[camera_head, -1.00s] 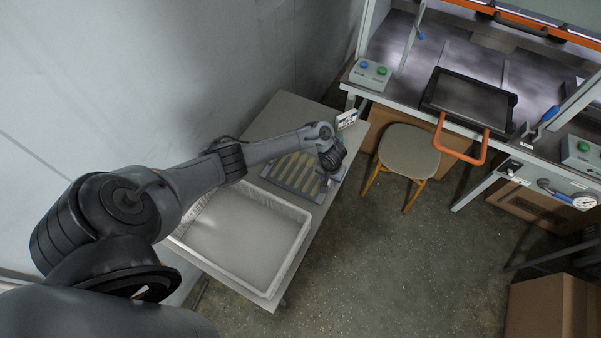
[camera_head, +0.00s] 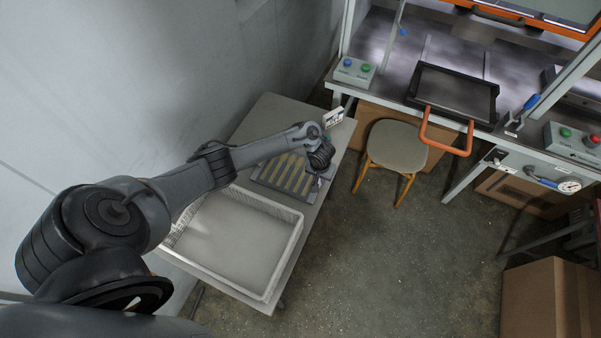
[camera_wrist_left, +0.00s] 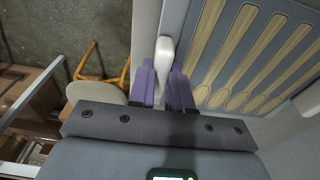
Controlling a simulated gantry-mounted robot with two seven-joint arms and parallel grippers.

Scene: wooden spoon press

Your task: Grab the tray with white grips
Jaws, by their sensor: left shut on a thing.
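The tray (camera_head: 299,197) is a flat grey-blue panel holding several pale wooden spoon shapes in a row. My left gripper (camera_head: 322,172) is at the tray's right edge. Its purple fingers (camera_wrist_left: 165,88) stand on both sides of the white grip and are shut on it. My right gripper is not in view.
A white bin (camera_head: 236,240) stands beside the tray on the table (camera_head: 262,117). A small sign (camera_head: 333,117) stands behind the gripper. A stool (camera_head: 395,146) is right of the table. The press bench with an orange-handled black tray (camera_head: 455,92) is at the upper right. A cardboard box (camera_head: 545,300) is lower right.

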